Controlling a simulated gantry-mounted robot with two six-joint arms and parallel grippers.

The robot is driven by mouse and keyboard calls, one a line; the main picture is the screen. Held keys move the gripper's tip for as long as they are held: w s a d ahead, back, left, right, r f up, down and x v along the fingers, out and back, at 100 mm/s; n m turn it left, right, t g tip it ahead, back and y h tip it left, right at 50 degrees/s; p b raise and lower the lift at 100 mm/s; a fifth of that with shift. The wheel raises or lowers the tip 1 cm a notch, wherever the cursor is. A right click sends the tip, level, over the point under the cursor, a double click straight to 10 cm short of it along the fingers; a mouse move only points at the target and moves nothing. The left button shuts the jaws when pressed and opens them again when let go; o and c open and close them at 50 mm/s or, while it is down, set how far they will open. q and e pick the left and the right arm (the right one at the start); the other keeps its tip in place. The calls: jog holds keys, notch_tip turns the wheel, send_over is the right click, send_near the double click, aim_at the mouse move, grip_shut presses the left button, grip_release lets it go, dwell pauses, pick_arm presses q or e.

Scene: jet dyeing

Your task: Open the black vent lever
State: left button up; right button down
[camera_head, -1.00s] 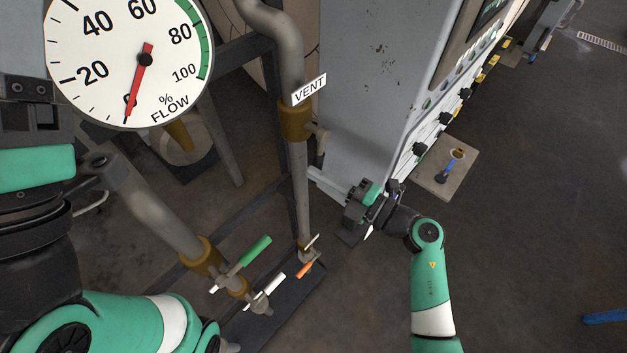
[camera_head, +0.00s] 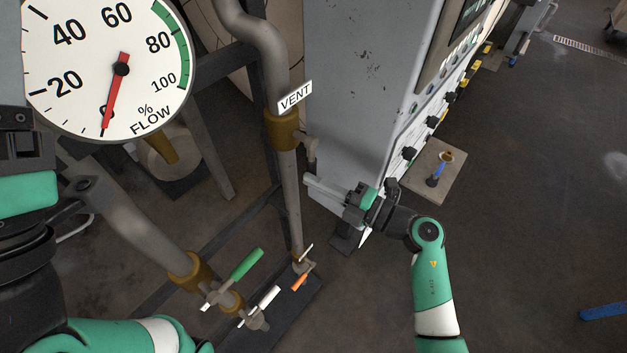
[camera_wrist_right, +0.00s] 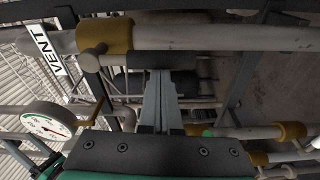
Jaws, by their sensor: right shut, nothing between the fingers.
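The brass vent valve (camera_head: 281,132) sits on the upright pipe under a VENT label (camera_head: 295,96); a grey stem (camera_head: 308,147) sticks out to its right. In the right wrist view the valve (camera_wrist_right: 105,38) is at the upper left. A dark bar (camera_wrist_right: 135,60) runs right from near its stem; I cannot tell if it is the black lever. My right gripper (camera_head: 309,184) is shut and empty below and right of the valve. Its fingertips (camera_wrist_right: 159,73) appear over or near the dark bar; contact is unclear. My left gripper (camera_head: 25,140) is partly visible at the left edge, its fingertips unclear.
The FLOW gauge (camera_head: 108,68) reads near zero at upper left. A grey cabinet (camera_head: 350,90) stands just beyond the right gripper. Lower valves have green (camera_head: 246,264), white (camera_head: 263,305) and orange (camera_head: 300,282) handles. Open floor lies to the right.

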jog(key=p+v, duration=0.2)
jog(key=v, duration=0.9)
jog(key=shift+s, duration=0.15)
